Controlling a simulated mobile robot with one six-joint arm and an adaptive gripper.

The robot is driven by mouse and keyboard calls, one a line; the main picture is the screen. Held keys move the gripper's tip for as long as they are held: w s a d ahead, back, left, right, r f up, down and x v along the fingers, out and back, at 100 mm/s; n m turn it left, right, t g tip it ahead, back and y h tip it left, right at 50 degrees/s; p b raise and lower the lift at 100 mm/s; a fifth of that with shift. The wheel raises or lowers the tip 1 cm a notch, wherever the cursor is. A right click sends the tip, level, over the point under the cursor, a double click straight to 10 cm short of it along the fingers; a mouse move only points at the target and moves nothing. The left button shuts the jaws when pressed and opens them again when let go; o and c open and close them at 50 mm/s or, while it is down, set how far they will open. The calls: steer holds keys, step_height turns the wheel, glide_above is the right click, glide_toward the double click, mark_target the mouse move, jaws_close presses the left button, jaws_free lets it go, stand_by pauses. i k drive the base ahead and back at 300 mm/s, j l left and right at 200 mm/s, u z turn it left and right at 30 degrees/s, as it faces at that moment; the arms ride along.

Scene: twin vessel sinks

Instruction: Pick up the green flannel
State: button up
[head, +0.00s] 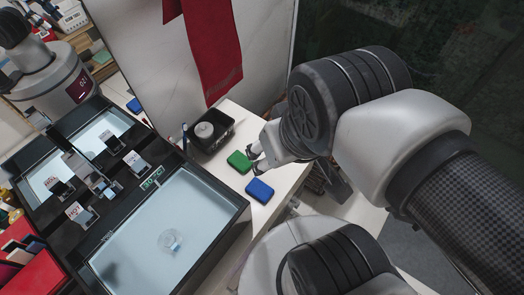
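The green flannel (239,162), a small folded block, lies on the white counter just right of the black sink surround. My gripper (254,158) is low over the counter at the flannel's right end. Its two fingertips are spread apart, one toward the back and one toward the front. The flannel's right end is close to the fingertips; I cannot tell whether they touch it. The flannel appears to rest flat on the counter.
A blue folded block (260,190) lies just in front of the green flannel. A black caddy (209,130) with a grey round item stands behind it. The water-filled sink (165,225) is to the left. A red towel (212,50) hangs behind.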

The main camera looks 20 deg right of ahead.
mark_target(240, 162)
steer(key=u, duration=1.6)
steer(key=z, duration=1.6)
steer(key=i+l, duration=0.1)
steer(key=l, duration=0.3)
steer(key=i+l, duration=0.15)
steer(key=l, duration=0.25)
steer(key=l+u, duration=0.1)
steer(key=u, duration=0.3)
steer(key=l+u, duration=0.1)
steer(key=u, duration=0.25)
steer(key=l+u, duration=0.1)
steer(key=u, duration=0.3)
steer(key=l+u, duration=0.1)
steer(key=u, duration=0.3)
